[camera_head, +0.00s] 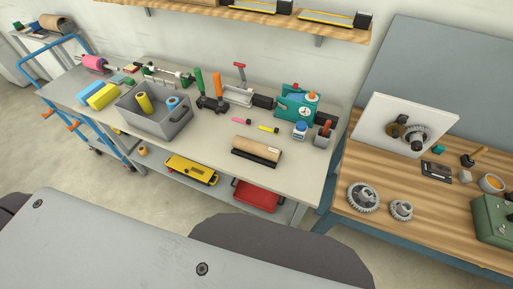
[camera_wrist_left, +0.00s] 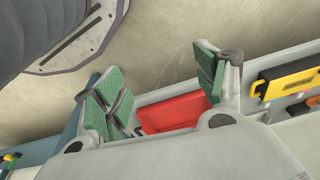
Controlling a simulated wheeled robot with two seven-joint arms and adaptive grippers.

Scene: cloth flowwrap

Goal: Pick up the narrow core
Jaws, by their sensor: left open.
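A tan cardboard-coloured roll (camera_head: 259,148) lies in a black cradle (camera_head: 254,159) near the front edge of the grey bench. A grey bin (camera_head: 174,127) on the bench holds a yellow roll (camera_head: 145,103) and a blue roll (camera_head: 173,102). I cannot tell for certain which of these is the narrow core. My left gripper (camera_wrist_left: 155,84) shows only in the left wrist view. Its green-padded fingers are wide apart and empty, with the floor and a red case (camera_wrist_left: 172,112) behind them. My right gripper is in neither view.
Yellow and blue blocks (camera_head: 102,96) lie left of the bin. A teal machine (camera_head: 297,103) and tool holders stand at the bench's back right. A yellow case (camera_head: 191,170) and the red case are on the lower shelf. A wooden bench (camera_head: 380,181) with gears stands right.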

